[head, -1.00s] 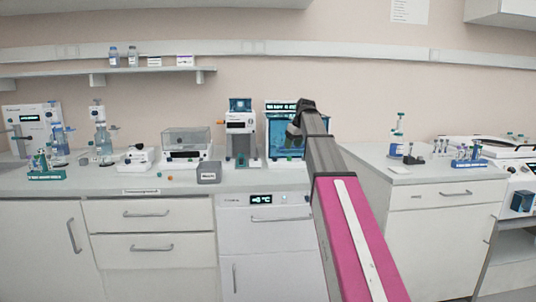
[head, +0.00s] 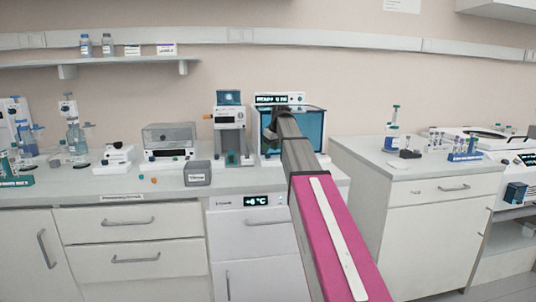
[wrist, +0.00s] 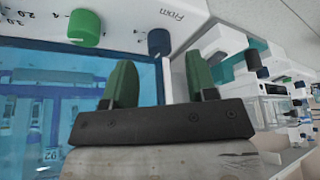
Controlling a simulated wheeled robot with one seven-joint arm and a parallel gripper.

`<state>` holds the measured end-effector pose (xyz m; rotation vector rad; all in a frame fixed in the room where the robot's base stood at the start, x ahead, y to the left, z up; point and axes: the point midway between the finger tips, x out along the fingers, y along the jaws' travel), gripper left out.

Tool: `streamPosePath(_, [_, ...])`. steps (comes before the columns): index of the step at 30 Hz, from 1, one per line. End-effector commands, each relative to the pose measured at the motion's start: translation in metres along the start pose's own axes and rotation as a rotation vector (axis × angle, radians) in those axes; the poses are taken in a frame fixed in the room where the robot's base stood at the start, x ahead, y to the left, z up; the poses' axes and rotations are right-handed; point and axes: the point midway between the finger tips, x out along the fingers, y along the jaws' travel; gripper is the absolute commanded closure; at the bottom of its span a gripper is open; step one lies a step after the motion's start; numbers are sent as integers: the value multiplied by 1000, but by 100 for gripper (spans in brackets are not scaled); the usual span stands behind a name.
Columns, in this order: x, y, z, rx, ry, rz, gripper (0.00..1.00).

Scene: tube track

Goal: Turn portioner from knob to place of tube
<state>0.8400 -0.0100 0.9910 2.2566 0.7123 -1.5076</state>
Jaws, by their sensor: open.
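A white bench device with a blue window (head: 315,125) and a lit display on top stands in the middle of the counter. I cannot tell whether it is the portioner. My gripper (head: 271,124) is in front of its left part. In the wrist view my gripper (wrist: 161,72) is open and empty, with two green finger pads. A dark blue knob (wrist: 158,42) shows just past the gap between the fingertips, and a green knob (wrist: 84,28) with a number scale sits left of it. Contact with either knob does not show. My arm hides the lower right of the device.
A white device with an orange knob (head: 229,122) stands just left. A grey box (head: 197,173), a clear-lidded device (head: 168,138) and small loose balls lie farther left. A blue tube rack (head: 465,156) is on the right counter (head: 420,170). A shelf (head: 100,62) hangs at upper left.

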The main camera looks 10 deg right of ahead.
Motion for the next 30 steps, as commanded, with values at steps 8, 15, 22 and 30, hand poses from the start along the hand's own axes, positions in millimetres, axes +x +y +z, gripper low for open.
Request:
streamPosePath(8, [30, 0, 0, 0, -1, 0, 48])
streamPosePath(15, [33, 0, 0, 0, 0, 0, 48])
streamPosePath(22, [33, 0, 0, 0, 0, 0, 83])
streamPosePath(30, [33, 0, 0, 6, 0, 2, 97])
